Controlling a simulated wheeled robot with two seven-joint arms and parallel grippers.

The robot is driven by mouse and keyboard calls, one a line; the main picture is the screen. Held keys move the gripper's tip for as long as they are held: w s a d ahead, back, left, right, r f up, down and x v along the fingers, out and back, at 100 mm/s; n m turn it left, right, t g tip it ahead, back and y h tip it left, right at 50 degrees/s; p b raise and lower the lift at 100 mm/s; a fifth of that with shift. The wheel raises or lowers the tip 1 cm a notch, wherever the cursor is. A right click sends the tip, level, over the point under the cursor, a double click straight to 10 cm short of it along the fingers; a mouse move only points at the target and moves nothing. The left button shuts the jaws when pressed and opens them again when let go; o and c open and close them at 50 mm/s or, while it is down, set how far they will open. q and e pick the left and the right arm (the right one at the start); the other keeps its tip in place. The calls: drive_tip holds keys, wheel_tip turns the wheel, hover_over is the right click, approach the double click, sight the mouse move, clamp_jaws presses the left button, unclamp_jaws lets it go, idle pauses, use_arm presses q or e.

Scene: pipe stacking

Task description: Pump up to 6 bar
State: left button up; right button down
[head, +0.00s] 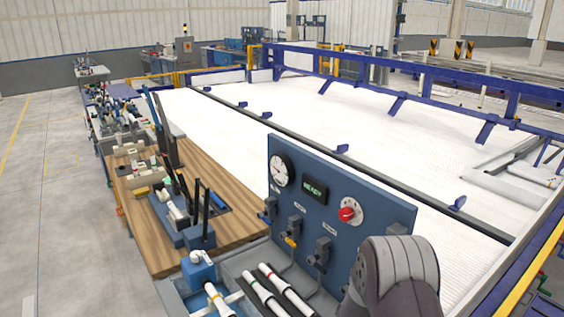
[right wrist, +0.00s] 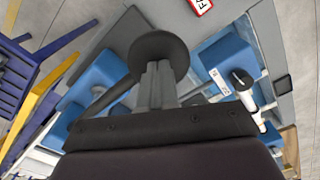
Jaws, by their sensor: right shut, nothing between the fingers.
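A blue control panel (head: 335,215) stands upright at the centre of the head view. It carries a round white pressure gauge (head: 280,170), whose reading is too small to tell. A small display (head: 314,190) reads READY in green. A red knob (head: 348,214) sits right of it. A yellow-handled valve (head: 291,241) is low on the panel. In the right wrist view my right gripper (right wrist: 157,82) is shut with nothing between its fingers. A dark round disc (right wrist: 160,45) shows at its fingertips; I cannot tell whether they touch. My left gripper is out of view.
White pipes with red bands (head: 262,293) lie in a grey tray below the panel. A wooden bench (head: 235,194) with blue holders and upright black rods stands left. A large white bed with a blue frame (head: 400,85) lies behind. A red-edged label (right wrist: 200,5) shows in the wrist view.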

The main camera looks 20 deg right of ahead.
drive_tip(key=shift+r, duration=0.75)
use_arm(q)
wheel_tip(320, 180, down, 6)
drive_tip(key=b, duration=0.7)
use_arm(e)
drive_tip(key=f, duration=0.9)
drive_tip(key=shift+d+f, duration=0.2)
drive_tip(key=r+p, duration=0.8)
drive_tip(key=r, duration=0.1)
drive_tip(key=shift+a+r+p, duration=0.2)
drive_tip(key=shift+a+p, duration=0.15)
drive_tip(key=shift+p, duration=0.05)
drive_tip(key=shift+f+b, duration=3.85)
drive_tip(key=shift+f, duration=1.05)
wheel_tip(320, 180, up, 10)
drive_tip(key=p, duration=0.9)
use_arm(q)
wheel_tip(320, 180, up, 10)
use_arm(e)
drive_tip(key=shift+s+a+f, duration=0.1)
drive_tip(key=shift+f, duration=0.05)
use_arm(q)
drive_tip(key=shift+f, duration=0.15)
use_arm(e)
drive_tip(key=shift+f, duration=0.1)
